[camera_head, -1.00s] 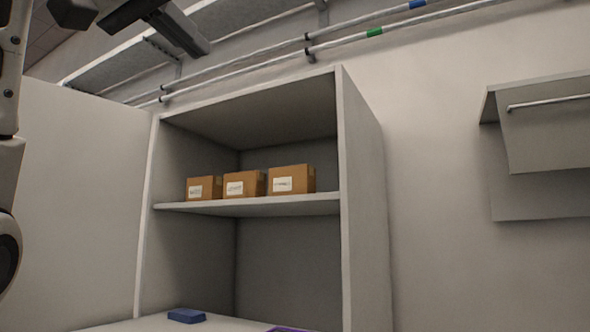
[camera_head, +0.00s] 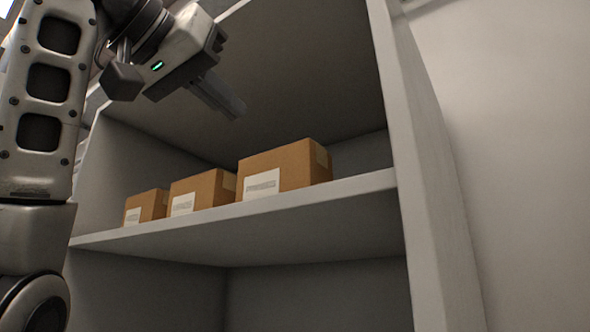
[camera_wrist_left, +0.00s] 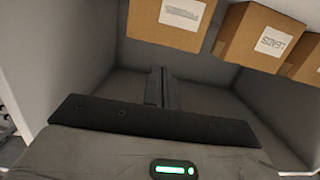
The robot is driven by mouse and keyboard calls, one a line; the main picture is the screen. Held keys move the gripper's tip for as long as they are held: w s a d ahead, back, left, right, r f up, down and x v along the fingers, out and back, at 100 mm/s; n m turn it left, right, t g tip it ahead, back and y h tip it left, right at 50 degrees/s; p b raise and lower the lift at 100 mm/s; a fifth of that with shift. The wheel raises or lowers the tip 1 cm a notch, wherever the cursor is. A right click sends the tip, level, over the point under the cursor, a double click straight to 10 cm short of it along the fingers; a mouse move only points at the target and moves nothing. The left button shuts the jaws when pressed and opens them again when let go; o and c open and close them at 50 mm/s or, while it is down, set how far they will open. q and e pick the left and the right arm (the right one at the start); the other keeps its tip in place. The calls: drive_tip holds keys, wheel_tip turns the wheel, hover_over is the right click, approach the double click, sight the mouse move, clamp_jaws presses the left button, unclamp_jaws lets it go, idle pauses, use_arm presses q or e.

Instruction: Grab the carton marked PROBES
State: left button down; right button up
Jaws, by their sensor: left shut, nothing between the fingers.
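Three brown cartons with white labels stand in a row on the cabinet shelf: a left one (camera_head: 147,204), a middle one (camera_head: 198,187) and a right one (camera_head: 290,168). In the left wrist view they appear inverted along the top: the right carton (camera_wrist_left: 150,18), the middle one (camera_wrist_left: 240,36) and part of the left one (camera_wrist_left: 304,62). The middle label seems to read LEADS upside down. The other labels are too blurred to read, so I cannot tell which is PROBES. My left gripper (camera_head: 224,100) is shut and empty, above and apart from the cartons. My right gripper is out of view.
The shelf (camera_head: 250,226) has a front edge below the cartons. The space above the cartons, under the cabinet top, is free.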

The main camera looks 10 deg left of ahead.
sight(284, 151)
use_arm(q)
drive_tip(key=p+x, duration=0.1)
drive_tip(key=x, duration=0.2)
drive_tip(key=r+p+x, duration=0.1)
drive_tip(key=x, duration=0.3)
drive_tip(key=r+p+x, duration=0.1)
drive_tip(key=x, duration=0.3)
drive_tip(key=shift+w+p, duration=0.15)
drive_tip(key=shift+p, duration=0.25)
drive_tip(key=shift+w+d+f, duration=0.2)
drive_tip(key=shift+w+f, duration=0.3)
drive_tip(key=shift+f, duration=0.05)
drive_tip(key=shift+f+b, duration=0.35)
drive_tip(key=shift+f, duration=0.1)
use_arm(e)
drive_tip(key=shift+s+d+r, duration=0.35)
use_arm(q)
drive_tip(key=shift+f, duration=0.1)
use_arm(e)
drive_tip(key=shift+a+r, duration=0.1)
